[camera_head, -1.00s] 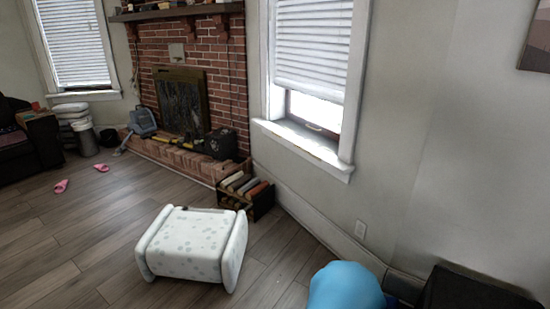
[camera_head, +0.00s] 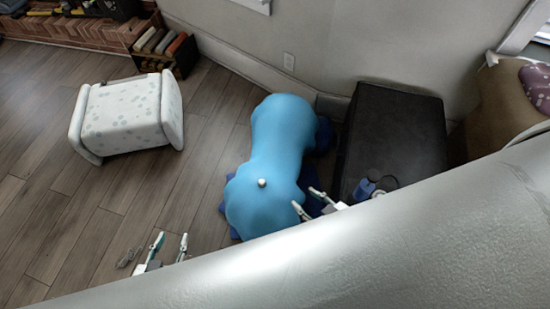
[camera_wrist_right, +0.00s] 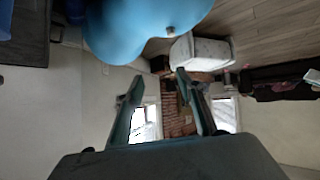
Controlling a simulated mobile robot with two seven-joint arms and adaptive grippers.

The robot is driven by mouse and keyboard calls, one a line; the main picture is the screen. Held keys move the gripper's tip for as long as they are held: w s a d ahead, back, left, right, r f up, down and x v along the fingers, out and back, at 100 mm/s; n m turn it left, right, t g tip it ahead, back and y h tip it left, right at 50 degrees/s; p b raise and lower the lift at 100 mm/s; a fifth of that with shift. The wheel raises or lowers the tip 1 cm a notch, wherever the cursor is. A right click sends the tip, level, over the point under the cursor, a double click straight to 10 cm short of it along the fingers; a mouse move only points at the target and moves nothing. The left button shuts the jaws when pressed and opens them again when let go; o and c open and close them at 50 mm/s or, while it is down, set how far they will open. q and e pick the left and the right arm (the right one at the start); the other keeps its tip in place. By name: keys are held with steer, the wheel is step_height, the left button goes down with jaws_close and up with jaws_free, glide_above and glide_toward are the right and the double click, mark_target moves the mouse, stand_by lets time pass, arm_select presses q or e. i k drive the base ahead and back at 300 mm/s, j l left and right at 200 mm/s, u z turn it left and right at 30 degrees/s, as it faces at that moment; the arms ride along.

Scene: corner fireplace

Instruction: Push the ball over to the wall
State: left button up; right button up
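The ball (camera_head: 275,150) is blue and peanut-shaped, with a small white knob on top. It lies on the wood floor with its far end near the baseboard of the pale wall (camera_head: 305,35); I cannot tell if they touch. The ball also fills the top of the right wrist view (camera_wrist_right: 135,25). My left gripper (camera_head: 169,240) is open and empty, in front and to the left of the ball. My right gripper (camera_head: 306,199) is open at the ball's near right side; I cannot tell if it touches. The wrist view shows its fingers apart with nothing between them.
A black box-like piece (camera_head: 395,130) stands by the wall, right of the ball. A dark rack of books (camera_head: 163,52) stands at the back. A large grey shape hides the lower right.

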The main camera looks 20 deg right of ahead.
mark_target(284, 126)
steer(key=j, duration=0.65)
steer(key=k+j+z, duration=0.1)
steer(key=j, duration=0.5)
